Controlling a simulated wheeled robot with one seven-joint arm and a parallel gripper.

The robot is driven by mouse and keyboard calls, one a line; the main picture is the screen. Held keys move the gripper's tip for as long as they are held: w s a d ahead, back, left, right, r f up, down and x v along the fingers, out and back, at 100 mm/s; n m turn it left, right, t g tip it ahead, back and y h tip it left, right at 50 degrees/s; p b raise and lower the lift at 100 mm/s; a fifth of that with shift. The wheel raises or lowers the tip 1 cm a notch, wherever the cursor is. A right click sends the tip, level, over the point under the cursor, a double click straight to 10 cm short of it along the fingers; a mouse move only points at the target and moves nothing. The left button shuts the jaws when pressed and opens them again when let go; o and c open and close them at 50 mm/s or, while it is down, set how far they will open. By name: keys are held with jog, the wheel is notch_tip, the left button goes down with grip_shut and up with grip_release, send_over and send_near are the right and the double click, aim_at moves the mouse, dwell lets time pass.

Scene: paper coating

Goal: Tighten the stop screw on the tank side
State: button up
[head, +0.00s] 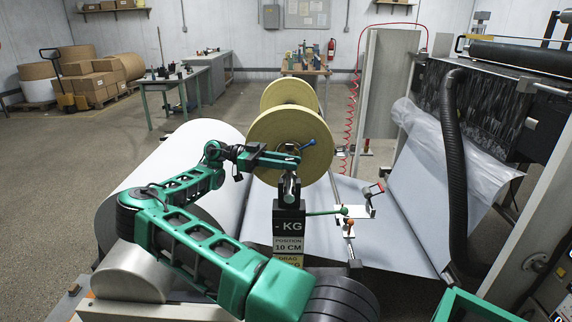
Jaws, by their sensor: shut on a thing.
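My gripper (290,190) points down at the end of my green arm, in the middle of the head view. It is just above and behind a black sign block (289,218), which hides its fingertips. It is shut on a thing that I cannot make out. A thin green lever with a ball end (342,211) sticks out to the right from behind the block. A small white plate (357,211) with an orange knob (348,222) and a red-ended handle (377,187) is further right. I cannot tell which part is the stop screw.
Large yellow-sided rolls (291,138) stand behind my gripper, with a big white paper roll (180,160) on the left. A white sheet (395,240) runs right under a black hose (455,170). Open floor (60,180) lies at left.

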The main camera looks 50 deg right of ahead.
jog(key=shift+f+m+g+y, duration=0.1)
jog(key=shift+m+g+y, duration=0.25)
jog(key=shift+m+y, duration=0.7)
jog(key=shift+f+m+g+y, duration=0.1)
jog(key=shift+m+g+y, duration=0.35)
jog(key=shift+y, duration=1.1)
jog(key=o, duration=1)
jog(key=shift+s+r, duration=0.1)
jog(key=shift+o, duration=0.2)
jog(key=shift+r, duration=0.1)
